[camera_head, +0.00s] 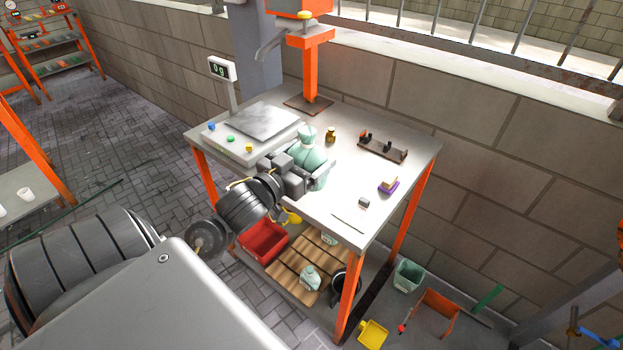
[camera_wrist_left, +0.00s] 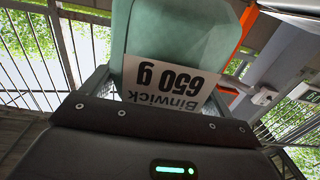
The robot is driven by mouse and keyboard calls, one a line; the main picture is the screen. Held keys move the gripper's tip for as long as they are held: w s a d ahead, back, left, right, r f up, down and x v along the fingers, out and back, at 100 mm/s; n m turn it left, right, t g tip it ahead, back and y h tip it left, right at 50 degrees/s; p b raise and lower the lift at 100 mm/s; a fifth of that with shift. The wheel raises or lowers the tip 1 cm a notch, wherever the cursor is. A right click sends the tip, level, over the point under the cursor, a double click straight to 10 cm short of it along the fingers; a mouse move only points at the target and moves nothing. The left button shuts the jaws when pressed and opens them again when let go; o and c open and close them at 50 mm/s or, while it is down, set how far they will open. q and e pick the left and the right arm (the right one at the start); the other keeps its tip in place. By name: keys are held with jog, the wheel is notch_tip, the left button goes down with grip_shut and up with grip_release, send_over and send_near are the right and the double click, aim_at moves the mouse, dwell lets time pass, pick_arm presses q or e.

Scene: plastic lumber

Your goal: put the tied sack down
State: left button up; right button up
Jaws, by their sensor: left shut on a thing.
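The tied sack (camera_head: 311,160) is pale green with a knotted top, upright, at the table's front middle. My left gripper (camera_head: 306,168) is shut on it from the front left. In the left wrist view the sack (camera_wrist_left: 190,38) fills the space between the fingers, with a white label reading "Binwick 650 g", upside down in that picture. The table (camera_head: 345,185) is light grey with orange legs. I cannot tell whether the sack's base touches the table top. My right gripper is not in view.
A scale (camera_head: 262,121) with its display (camera_head: 222,69) reading zero stands behind the sack. A brown bottle (camera_head: 331,135), a dark rack (camera_head: 382,149) and a purple item (camera_head: 388,187) are on the table. Below is a slatted pallet (camera_head: 297,262) with green sacks.

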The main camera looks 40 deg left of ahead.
pick_arm(q)
jog(key=w+f, duration=0.1)
jog(key=w+a+f, duration=0.1)
jog(key=f, duration=0.2)
jog(key=shift+w+a, duration=0.3)
jog(key=shift+w, duration=0.1)
jog(key=shift+w+a+f, duration=0.1)
jog(key=shift+w+f, duration=0.1)
jog(key=shift+w+a+f, duration=0.1)
jog(key=shift+w+f, duration=0.05)
jog(key=shift+f, duration=1.65)
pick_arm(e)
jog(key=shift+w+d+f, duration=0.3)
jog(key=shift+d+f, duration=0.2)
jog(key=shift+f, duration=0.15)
pick_arm(q)
jog(key=o, duration=1)
jog(key=shift+f, duration=0.2)
jog(key=shift+o, duration=1.2)
jog(key=shift+r, duration=0.1)
